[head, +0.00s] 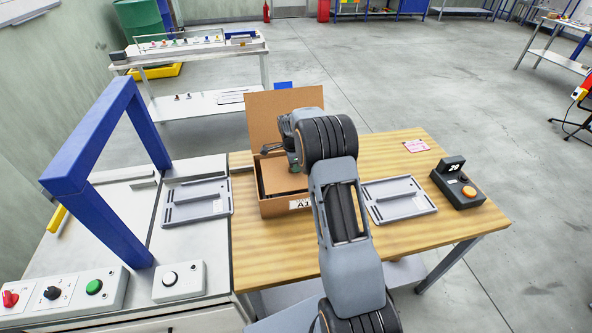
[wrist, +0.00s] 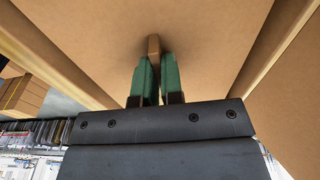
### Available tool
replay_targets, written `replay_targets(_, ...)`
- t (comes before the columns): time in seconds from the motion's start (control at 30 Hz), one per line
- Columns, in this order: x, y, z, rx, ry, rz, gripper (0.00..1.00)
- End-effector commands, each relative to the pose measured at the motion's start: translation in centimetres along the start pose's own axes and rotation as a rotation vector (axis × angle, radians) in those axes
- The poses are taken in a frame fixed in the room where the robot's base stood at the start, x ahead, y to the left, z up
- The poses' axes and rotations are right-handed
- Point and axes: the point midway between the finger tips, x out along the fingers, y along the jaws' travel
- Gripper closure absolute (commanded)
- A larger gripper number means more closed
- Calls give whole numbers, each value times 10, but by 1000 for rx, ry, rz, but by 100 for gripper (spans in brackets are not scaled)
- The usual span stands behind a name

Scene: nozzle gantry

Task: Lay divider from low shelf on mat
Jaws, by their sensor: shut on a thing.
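My gripper (head: 294,167) reaches down into an open cardboard box on the wooden table. In the wrist view its green fingers (wrist: 153,80) are shut on a small brown tab (wrist: 153,45) of a flat brown cardboard sheet, which seems to be the divider (wrist: 215,45). In the head view the divider (head: 283,178) lies within the box (head: 275,208), below my gripper, inside the walls. My arm hides the box's right part. I cannot make out a separate mat. A low shelf (head: 205,104) is under the back bench, with small items on it.
Grey trays lie left (head: 197,201) and right (head: 400,198) of the box. The box's raised flap (head: 275,115) stands behind my gripper. A black device with an orange button (head: 458,185) is at the table's right. A blue gantry frame (head: 95,130) stands left.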

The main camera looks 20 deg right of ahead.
Motion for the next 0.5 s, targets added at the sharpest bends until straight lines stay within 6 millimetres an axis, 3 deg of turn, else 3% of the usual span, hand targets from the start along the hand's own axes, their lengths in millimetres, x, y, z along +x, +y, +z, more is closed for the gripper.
replay_targets(0.2,22,2,2,-1,0,5,100)
replay_targets(0.5,25,1,3,-1,0,2,100)
